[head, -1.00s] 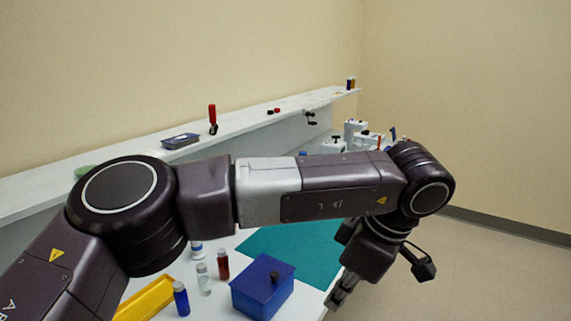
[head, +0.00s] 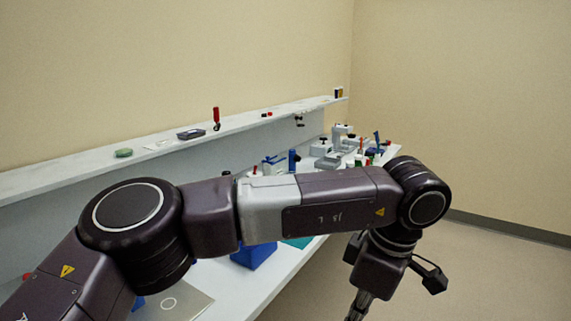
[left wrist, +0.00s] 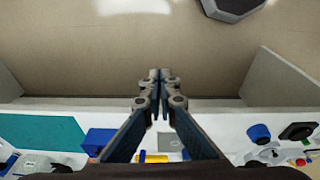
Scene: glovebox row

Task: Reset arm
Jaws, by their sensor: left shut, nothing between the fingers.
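My left arm reaches across the head view from the left. Its gripper (head: 360,305) points down at the right of the bench, beyond its front edge, with the tips cut off by the frame. In the left wrist view the left gripper's fingers (left wrist: 160,76) are together with nothing between them, over the floor. My right gripper is in neither view.
The white bench (head: 285,275) runs behind my arm, holding a blue box (head: 255,256) and a grey plate (head: 178,301). A teal mat (left wrist: 40,138) and yellow tray (left wrist: 152,157) show in the wrist view. The floor (head: 490,275) at right is clear.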

